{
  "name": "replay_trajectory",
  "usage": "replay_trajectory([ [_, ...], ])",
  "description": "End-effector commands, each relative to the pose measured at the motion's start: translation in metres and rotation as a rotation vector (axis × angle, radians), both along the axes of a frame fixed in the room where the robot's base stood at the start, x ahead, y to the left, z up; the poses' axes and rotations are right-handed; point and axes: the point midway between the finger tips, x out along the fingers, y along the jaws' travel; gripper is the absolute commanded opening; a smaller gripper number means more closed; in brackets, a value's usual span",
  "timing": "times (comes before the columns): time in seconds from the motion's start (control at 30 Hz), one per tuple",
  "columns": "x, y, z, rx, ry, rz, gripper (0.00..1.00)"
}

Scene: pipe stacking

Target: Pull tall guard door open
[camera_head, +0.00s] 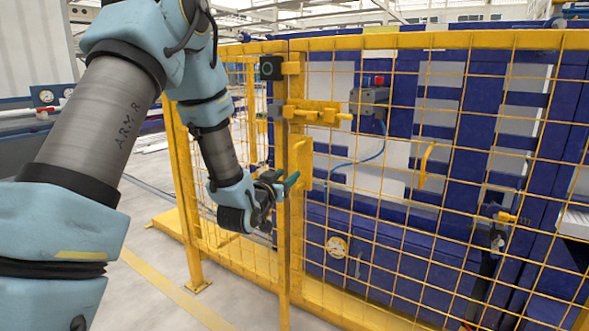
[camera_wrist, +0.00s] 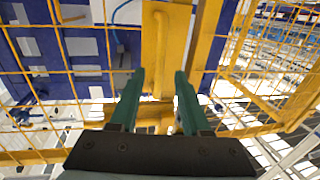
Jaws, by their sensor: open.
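The tall guard door (camera_head: 430,180) is a yellow frame with yellow wire mesh, right of a yellow post. Its left edge lies close along the post, with no clear gap showing. A yellow handle on a plate (camera_head: 302,160) is at that left edge. A yellow sliding latch (camera_head: 318,113) sits above it. My gripper (camera_head: 290,183) is at handle height, just left of the plate. In the wrist view, my gripper (camera_wrist: 159,76) has its two green fingers apart, pointing at the yellow handle plate (camera_wrist: 165,30). A handle bar shows between the fingertips; I cannot tell whether they touch it.
A fixed mesh panel (camera_head: 235,150) stands left of the post. A black switch box (camera_head: 270,67) is on the post top. Blue machinery (camera_head: 400,240) fills the space behind the door. The grey floor (camera_head: 150,240) in front at left is clear, with a yellow line.

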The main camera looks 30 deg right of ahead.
Motion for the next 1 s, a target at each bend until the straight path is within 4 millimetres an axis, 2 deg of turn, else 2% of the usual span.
replay_trajectory([
  [0.1,0.015,-0.018,0.001,-0.001,-0.001,0.0,0.47],
  [0.3,0.033,-0.039,0.0,0.0,0.001,0.001,0.47],
  [0.47,0.04,-0.046,0.0,0.0,0.0,0.002,0.47],
  [0.73,0.041,-0.047,0.0,0.002,0.001,0.002,0.47],
  [0.77,0.041,-0.047,0.0,0.002,0.001,0.002,0.46],
  [1.0,0.041,-0.047,0.0,0.001,0.001,0.002,0.19],
])
